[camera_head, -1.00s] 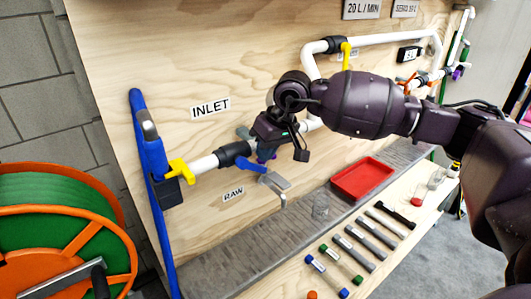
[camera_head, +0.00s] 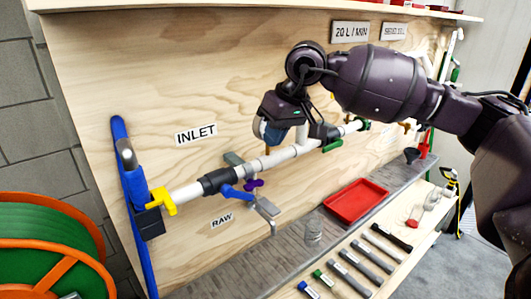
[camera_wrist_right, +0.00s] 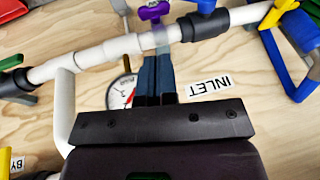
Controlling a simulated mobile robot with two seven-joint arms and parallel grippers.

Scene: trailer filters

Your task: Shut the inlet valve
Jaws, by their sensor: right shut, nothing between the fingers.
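The inlet pipe (camera_head: 190,193) runs along the plywood panel below the INLET label (camera_head: 196,133). A yellow valve handle (camera_head: 161,202) sits at its left end, beside a blue clamp-like fitting; it also shows at the top right of the wrist view (camera_wrist_right: 273,13). My right gripper (camera_head: 271,137) is shut and empty, to the right of the INLET label and well right of the yellow handle. In the wrist view its fingers (camera_wrist_right: 158,60) are together, pointing towards the pipe near a purple knob (camera_wrist_right: 154,11). My left gripper is not in view.
A blue lever (camera_head: 236,195) hangs on the pipe above the RAW label (camera_head: 222,220). A round gauge (camera_wrist_right: 122,92) is beside my right fingers. A green hose reel (camera_head: 45,240) stands at the lower left.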

